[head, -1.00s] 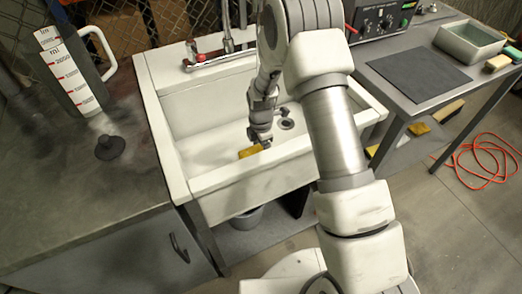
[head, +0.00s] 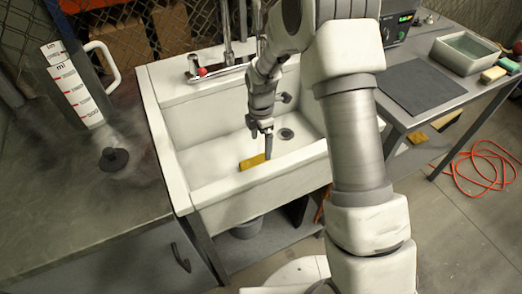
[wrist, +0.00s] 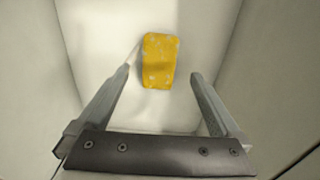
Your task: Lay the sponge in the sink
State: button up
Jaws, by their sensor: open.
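The yellow sponge (head: 251,162) lies in the white sink (head: 176,180), on the basin floor near the front wall. In the wrist view the sponge (wrist: 160,61) shows its full top face, with pale specks. My gripper (head: 266,145) reaches down into the sink, just above and right of the sponge in the head view. In the wrist view my gripper (wrist: 160,72) is open, its fingers to either side of the sponge with clear gaps. The sponge looks to be beyond the fingertips and nothing is held.
A faucet (head: 222,65) with a red knob stands at the sink's back. A measuring jug (head: 80,85) and black plunger-like piece (head: 113,158) stand on the left counter. The right table holds a dark mat (head: 421,89), a water tray (head: 468,52) and small blocks (head: 493,75).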

jog(key=s+d+r+m+t, duration=0.1)
jog(key=s+d+r+m, duration=0.15)
jog(key=r, duration=0.45)
jog(key=s+d+r+m+t, duration=0.1)
jog(key=s+d+r+m, duration=0.2)
jog(key=r, duration=0.5)
jog(key=s+d+r+m+t, duration=0.1)
jog(key=s+r+m, duration=0.2)
jog(key=r+m, duration=0.3)
jog(key=s+d+r+m+t, duration=0.1)
jog(key=s+r+m, duration=0.3)
jog(key=s, duration=0.4)
jog(key=s+d+r+m+t, duration=0.1)
jog(key=s+d+r+m, duration=0.2)
jog(key=s+m, duration=0.4)
jog(key=shift+s+r+t, duration=0.3)
jog(key=shift+s+r, duration=0.3)
jog(key=shift+s, duration=0.4)
notch_tip(320, 180, up, 11)
jog(key=p, duration=1.1)
